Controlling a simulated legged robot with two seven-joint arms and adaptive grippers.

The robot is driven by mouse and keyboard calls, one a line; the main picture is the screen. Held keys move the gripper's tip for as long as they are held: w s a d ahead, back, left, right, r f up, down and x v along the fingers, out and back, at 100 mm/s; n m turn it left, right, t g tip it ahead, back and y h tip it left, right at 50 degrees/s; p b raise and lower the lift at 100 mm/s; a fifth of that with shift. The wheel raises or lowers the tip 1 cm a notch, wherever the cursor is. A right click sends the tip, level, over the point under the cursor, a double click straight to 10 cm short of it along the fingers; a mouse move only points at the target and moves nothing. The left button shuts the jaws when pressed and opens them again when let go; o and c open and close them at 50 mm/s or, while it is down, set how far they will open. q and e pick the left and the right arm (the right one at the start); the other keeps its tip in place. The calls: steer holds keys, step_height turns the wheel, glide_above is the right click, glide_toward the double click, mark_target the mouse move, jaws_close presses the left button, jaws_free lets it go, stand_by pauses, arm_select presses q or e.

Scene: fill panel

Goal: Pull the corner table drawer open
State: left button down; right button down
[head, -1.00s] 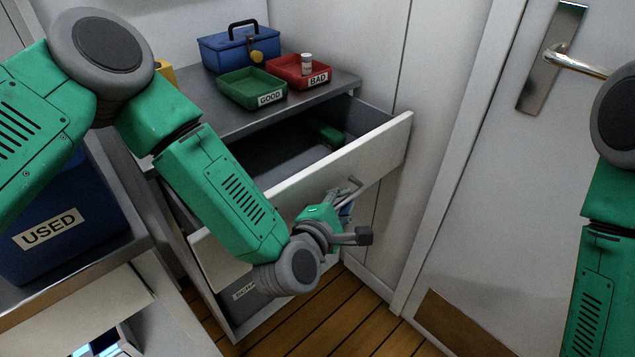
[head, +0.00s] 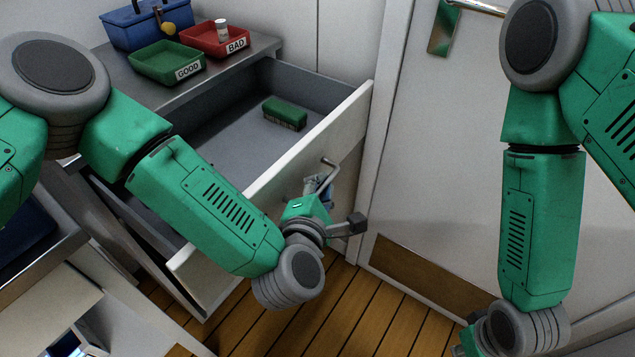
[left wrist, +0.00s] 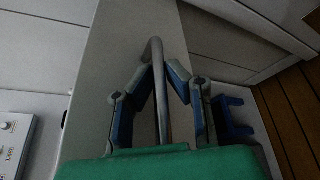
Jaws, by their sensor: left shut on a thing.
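The corner table drawer (head: 348,122) stands far open, its pale front panel out from the grey-topped corner table (head: 120,68). Its metal bar handle (head: 331,163) is on the outside of the front. My left gripper (head: 320,187) is shut on this handle. In the left wrist view, the blue-padded fingers of the left gripper (left wrist: 162,80) close around the handle (left wrist: 158,52) from both sides. A green brush (head: 285,113) lies inside the drawer. My right arm hangs at the right; its gripper is mostly cut off at the bottom edge.
A blue toolbox (head: 145,24), a green GOOD tray (head: 160,74) and a red BAD tray (head: 205,50) with a small white bottle (head: 221,29) stand on the table. A door (head: 440,150) is at the right. Wooden floor (head: 340,315) lies clear below the drawer.

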arm_select(q)
steer(key=shift+s+d+g+h, duration=0.3)
steer(key=shift+s+d, duration=0.3)
steer(key=shift+d, duration=0.1)
steer(key=c, duration=1.7)
jaws_free()
steer(key=shift+o, duration=0.5)
steer(key=shift+d, duration=0.35)
steer(key=v, duration=1.2)
steer(key=shift+f, duration=0.15)
steer(key=shift+d, duration=0.2)
